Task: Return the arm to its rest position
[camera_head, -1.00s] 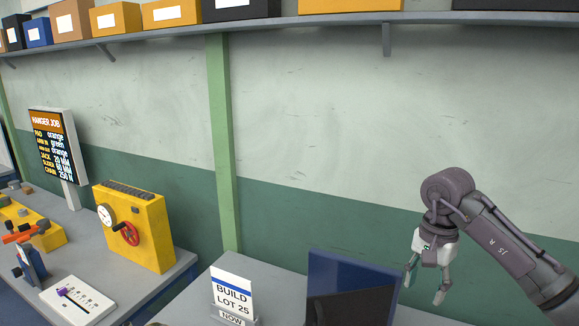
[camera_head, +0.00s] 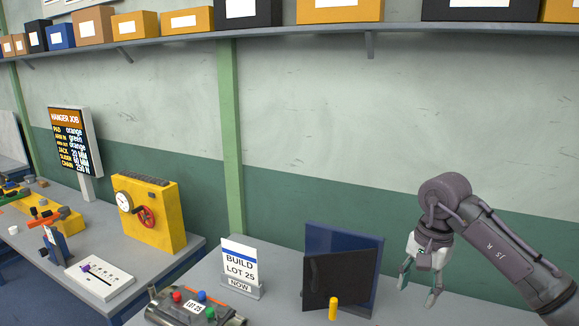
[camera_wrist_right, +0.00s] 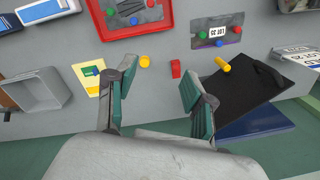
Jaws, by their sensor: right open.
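My right arm comes in from the right in the head view. Its gripper (camera_head: 419,285) hangs fingers-down in the air, to the right of a dark panel on a blue stand. In the right wrist view the same gripper (camera_wrist_right: 155,105) has its fingers spread with nothing between them. Beyond the fingertips lie a small red block (camera_wrist_right: 176,69) and a yellow peg (camera_wrist_right: 222,64) on the grey bench. My left gripper is not in view.
The blue stand (camera_head: 368,243) with its black panel (camera_head: 328,282) is close left of the right gripper. A build sign (camera_head: 239,264), a lot 25 unit (camera_head: 180,312) and a yellow box (camera_head: 165,228) are farther left. A grey bin (camera_wrist_right: 38,88) shows in the wrist view. A shelf (camera_head: 290,32) runs above.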

